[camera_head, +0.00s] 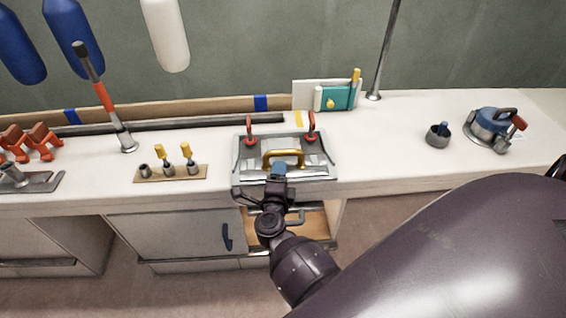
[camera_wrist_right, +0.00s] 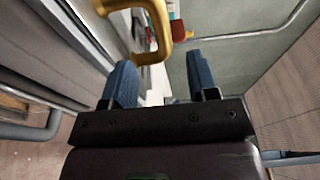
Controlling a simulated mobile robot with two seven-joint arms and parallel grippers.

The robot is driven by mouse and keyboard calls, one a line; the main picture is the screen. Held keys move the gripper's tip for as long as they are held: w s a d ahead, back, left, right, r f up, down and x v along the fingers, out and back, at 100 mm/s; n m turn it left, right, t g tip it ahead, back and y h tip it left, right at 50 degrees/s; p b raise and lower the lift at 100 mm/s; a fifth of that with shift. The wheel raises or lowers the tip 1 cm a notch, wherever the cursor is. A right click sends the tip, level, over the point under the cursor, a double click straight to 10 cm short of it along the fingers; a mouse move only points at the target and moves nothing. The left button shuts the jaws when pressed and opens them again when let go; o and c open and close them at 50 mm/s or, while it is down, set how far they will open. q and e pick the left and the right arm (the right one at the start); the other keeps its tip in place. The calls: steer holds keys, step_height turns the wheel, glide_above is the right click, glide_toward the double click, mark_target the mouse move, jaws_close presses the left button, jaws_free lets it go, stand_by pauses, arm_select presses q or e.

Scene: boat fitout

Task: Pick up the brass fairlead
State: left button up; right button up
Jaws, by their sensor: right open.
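The brass fairlead (camera_head: 283,154) is a gold, handle-shaped bar on a grey metal fixture (camera_head: 240,170) at the middle of the white counter. My right gripper (camera_head: 279,170) is at the counter's front edge, just in front of the fairlead, and partly covers the fixture. In the right wrist view the blue fingers of my right gripper (camera_wrist_right: 158,62) are apart with nothing between them. The fairlead (camera_wrist_right: 160,30) shows beyond the fingertips at the top of that view, cut off by the frame edge. My left gripper is out of view.
Red toggle clamps (camera_head: 251,138) (camera_head: 312,130) stand at both sides of the fixture's back. An open drawer (camera_head: 312,222) is below. Yellow-handled tools (camera_head: 187,155) stand left, a dark cup (camera_head: 438,137) and blue winch (camera_head: 494,125) right. Counter between fixture and cup is clear.

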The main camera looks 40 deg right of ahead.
mark_target(283, 155)
steer(key=shift+b+x, duration=0.35)
steer(key=shift+x, duration=4.05)
steer(key=shift+s+r, duration=0.1)
steer(key=shift+s, duration=0.05)
steer(key=shift+c, duration=0.2)
steer(key=shift+r, duration=0.1)
jaws_close()
